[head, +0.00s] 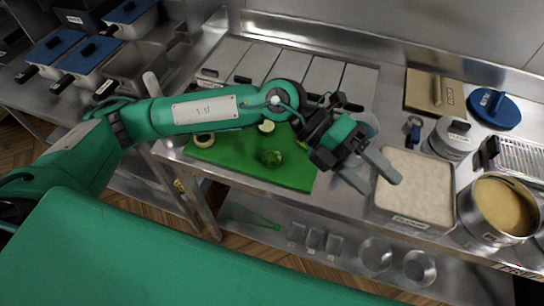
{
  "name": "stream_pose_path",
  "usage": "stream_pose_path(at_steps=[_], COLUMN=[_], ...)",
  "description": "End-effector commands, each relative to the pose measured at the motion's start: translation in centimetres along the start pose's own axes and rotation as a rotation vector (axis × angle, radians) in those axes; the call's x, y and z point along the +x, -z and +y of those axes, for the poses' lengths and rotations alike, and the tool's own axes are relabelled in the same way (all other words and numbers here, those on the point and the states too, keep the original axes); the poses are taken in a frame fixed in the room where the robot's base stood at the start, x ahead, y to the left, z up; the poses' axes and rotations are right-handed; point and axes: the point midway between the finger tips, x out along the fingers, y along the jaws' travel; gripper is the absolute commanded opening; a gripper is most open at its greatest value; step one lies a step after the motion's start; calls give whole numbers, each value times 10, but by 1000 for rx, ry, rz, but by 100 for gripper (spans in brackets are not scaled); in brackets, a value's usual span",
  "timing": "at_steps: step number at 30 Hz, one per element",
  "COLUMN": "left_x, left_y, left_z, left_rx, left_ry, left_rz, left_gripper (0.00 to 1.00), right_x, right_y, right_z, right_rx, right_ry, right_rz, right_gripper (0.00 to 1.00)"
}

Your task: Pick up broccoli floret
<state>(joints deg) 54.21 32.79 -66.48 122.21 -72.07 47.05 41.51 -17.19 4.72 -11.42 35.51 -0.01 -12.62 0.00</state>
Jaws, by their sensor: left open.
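A dark green broccoli floret (270,158) lies on the green cutting board (285,178), near the middle of its front part. My left forearm passes behind the floret in the picture and hides part of the board. My right gripper is not in view.
A tray of pale crumbs (412,217) and a pot of yellow liquid (476,233) stand to the right. Lidded steel bins (350,85) line the back.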

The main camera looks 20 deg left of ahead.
Motion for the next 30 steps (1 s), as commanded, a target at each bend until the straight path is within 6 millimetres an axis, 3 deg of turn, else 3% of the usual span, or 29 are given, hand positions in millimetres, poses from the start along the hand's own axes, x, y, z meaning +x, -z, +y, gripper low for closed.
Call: stream_pose_path(at_steps=[3, 6, 10, 15, 20, 30], left_x=[-30, -72, -132, -191, -209, -190], left_y=[-5, -12, -22, -28, -29, -23], left_z=[52, 90, 122, 137, 145, 202], left_rx=[27, 16, -25, -81, -108, -109], left_ry=[-339, -617, -921, -1168, -1247, -1248], left_rz=[64, 88, 83, 54, 43, 46], left_gripper=[71, 71, 71, 71, 71, 71], right_x=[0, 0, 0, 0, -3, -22], right_y=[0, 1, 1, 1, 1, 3], right_z=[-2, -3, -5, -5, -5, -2], right_rx=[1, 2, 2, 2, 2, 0], right_ry=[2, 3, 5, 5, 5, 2], right_rz=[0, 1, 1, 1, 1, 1], right_gripper=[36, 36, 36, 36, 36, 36])
